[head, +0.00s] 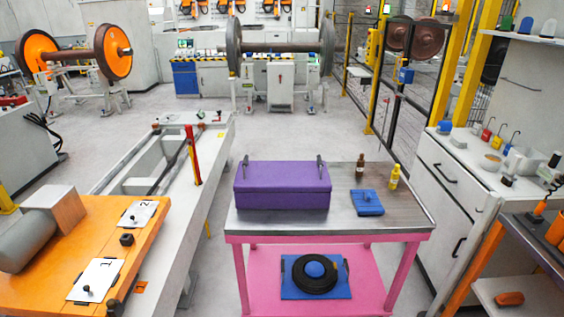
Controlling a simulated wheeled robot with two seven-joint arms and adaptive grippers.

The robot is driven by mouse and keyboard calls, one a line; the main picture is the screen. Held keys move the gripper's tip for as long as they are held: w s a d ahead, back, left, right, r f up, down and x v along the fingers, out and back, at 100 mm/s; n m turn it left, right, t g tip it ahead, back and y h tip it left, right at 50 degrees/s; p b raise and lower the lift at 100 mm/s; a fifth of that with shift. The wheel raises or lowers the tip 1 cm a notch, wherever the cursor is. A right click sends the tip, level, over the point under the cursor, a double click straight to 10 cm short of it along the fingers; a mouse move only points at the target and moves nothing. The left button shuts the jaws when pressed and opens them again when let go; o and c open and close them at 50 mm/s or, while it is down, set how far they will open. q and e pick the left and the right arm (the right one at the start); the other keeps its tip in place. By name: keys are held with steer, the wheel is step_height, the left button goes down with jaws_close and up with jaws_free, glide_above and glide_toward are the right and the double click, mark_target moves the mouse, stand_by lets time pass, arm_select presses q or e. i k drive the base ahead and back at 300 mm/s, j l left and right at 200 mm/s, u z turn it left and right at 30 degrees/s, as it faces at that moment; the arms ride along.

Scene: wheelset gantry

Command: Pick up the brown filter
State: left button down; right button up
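I cannot surely identify a brown filter in the head view. A small brown bottle-shaped item (361,165) stands upright at the back of the metal-topped pink cart (398,218). A reddish-brown oblong piece (509,299) lies on a pale lower shelf at the far right. Orange-brown cylinders (556,231) stand at the right edge, partly cut off by the frame. Neither of my grippers is in view.
A purple box (282,186) takes up the cart top's left half. An orange table (140,245) is at left, a white cabinet (445,200) at right. The cart top's front right is clear.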

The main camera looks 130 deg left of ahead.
mark_target(361, 162)
steer(key=u, duration=4.15)
steer(key=i+l+u, duration=0.1)
steer(key=l+u, duration=0.2)
steer(key=u, duration=0.15)
steer(key=l+u, duration=0.6)
steer(key=u, duration=0.25)
steer(key=l+u, duration=0.4)
steer(key=j, duration=0.1)
